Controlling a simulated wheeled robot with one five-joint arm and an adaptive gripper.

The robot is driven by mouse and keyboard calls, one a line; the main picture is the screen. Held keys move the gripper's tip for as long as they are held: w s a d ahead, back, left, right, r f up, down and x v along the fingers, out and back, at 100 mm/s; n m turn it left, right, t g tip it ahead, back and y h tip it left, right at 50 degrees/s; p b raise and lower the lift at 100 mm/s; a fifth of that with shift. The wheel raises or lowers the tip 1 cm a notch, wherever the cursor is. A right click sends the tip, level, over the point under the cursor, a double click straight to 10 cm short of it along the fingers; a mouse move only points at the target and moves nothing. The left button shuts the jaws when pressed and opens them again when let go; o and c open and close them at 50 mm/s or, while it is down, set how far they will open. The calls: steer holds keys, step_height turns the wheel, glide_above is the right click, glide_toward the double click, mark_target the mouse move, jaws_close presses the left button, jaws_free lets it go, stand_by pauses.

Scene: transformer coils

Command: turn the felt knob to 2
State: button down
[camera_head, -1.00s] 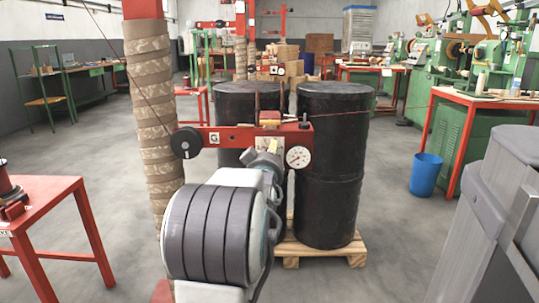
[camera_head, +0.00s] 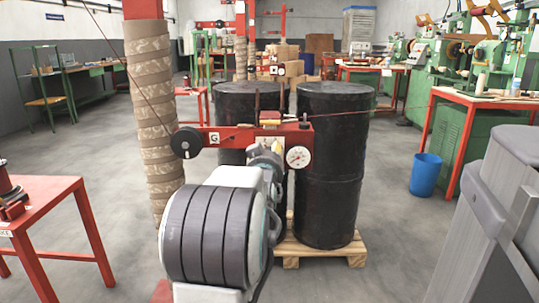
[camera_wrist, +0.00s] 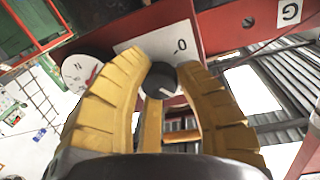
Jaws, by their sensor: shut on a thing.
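The felt knob (camera_wrist: 160,80) is a small dark round knob with a pale mark on its face, seen in the wrist view. It sits in front of a white scale plate (camera_wrist: 160,42). A 0 with a tick shows on the plate above and right of the knob; no 2 is readable. My gripper (camera_wrist: 162,84) has its yellow ribbed fingers closed around the knob. In the head view my gripper (camera_head: 267,147) is at the red beam (camera_head: 240,136), and the knob is hidden behind it.
A round dial gauge (camera_head: 298,157) hangs right beside my gripper, and a black wheel (camera_head: 186,142) is at the beam's left end. Two black drums (camera_head: 332,190) stand behind on a pallet (camera_head: 322,252). A wrapped column (camera_head: 153,110) stands at the left.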

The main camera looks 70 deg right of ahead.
steer(key=shift+r+m, duration=0.1)
steer(key=shift+m, duration=1.1)
steer(key=c, duration=0.9)
jaws_free()
steer(key=v, duration=1.2)
steer(key=shift+w+r, duration=0.1)
